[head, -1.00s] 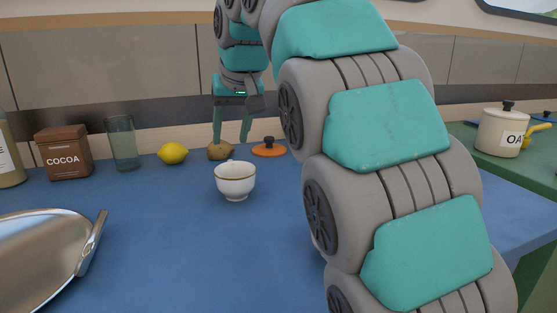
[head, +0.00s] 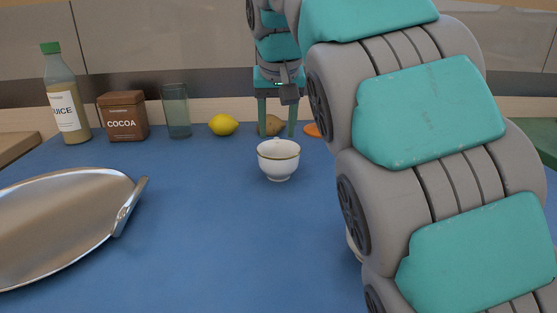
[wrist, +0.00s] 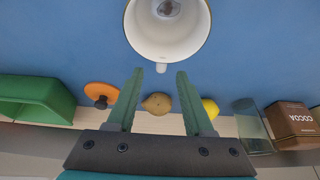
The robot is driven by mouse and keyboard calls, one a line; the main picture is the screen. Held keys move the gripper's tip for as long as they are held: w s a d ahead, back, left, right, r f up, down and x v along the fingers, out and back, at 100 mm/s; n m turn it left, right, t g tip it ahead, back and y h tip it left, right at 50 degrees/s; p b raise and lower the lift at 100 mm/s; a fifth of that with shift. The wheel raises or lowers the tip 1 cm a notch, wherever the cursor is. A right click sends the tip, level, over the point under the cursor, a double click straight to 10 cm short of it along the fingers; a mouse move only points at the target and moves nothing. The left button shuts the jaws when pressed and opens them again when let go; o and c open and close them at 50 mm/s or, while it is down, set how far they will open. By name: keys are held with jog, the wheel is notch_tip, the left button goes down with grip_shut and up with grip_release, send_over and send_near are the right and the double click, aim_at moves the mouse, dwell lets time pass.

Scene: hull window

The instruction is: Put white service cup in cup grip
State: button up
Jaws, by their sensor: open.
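The white service cup (head: 278,160) stands upright on the blue counter, with a thin dark line below its rim. In the wrist view the cup (wrist: 167,52) lies just beyond my fingertips, its opening facing the camera and its handle toward my gripper. Something grey shows inside it. My gripper (head: 277,132) is open and empty, its fingers pointing down behind the cup in the head view. In the wrist view my gripper (wrist: 160,72) has its two fingers spread, with the cup not between them. I cannot identify a cup grip in these frames.
Behind the cup stand a potato-like brown item (head: 271,125), a lemon (head: 223,124), a glass (head: 176,110), a cocoa box (head: 124,116) and a juice bottle (head: 64,95). An orange lid (wrist: 101,90) lies nearby. A metal tray (head: 60,215) is at left. Counter between tray and cup is clear.

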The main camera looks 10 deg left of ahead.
aim_at(276, 143)
jog(key=shift+x, duration=2.25)
jog(key=shift+s+f, duration=0.1)
jog(key=shift+s, duration=0.1)
grip_shut()
